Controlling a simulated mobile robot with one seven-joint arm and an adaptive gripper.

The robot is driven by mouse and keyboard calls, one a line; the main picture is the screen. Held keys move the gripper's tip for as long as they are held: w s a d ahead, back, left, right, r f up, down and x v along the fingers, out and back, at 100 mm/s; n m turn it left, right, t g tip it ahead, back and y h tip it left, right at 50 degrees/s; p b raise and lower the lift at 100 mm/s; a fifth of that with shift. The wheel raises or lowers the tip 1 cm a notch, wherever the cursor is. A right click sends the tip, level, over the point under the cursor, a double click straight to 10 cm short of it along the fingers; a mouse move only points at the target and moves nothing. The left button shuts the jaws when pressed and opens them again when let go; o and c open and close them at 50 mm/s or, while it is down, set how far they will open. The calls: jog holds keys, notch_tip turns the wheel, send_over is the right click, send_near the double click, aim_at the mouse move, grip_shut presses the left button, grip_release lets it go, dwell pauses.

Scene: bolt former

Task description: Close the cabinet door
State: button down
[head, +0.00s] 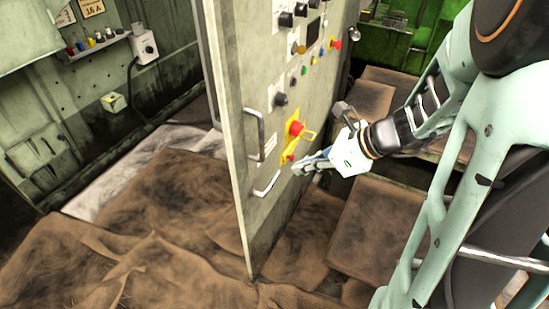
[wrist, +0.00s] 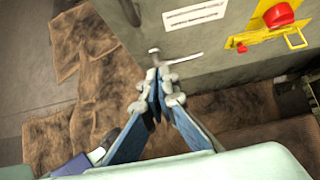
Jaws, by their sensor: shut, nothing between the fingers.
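The cabinet door (head: 235,120) is a tall pale grey-green panel that stands open, swung out from the cabinet at the left in the head view. Its outer face carries knobs, a red emergency button on a yellow plate (head: 293,130) and a bar handle (head: 254,136). My gripper (head: 296,170) is in front of the door's lower face, right of the handle and below the yellow plate. In the wrist view my gripper (wrist: 158,72) has its fingers together, empty, near the door's lower face (wrist: 200,50). I cannot tell whether the tips touch it.
The cabinet interior (head: 60,110) at the left holds a small switch box (head: 144,45) and cables. Brown stained sheets (head: 130,250) cover the floor around the door. A green machine (head: 400,30) stands at the back right.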

jog(key=b, duration=0.4)
send_near(254, 174)
notch_tip(254, 174, down, 4)
jog(key=a, duration=0.1)
jog(key=w+a, duration=0.1)
jog(key=shift+w+a, duration=0.2)
jog(key=shift+a, duration=0.15)
jog(key=shift+w+a, duration=0.3)
jog(key=shift+a, duration=0.15)
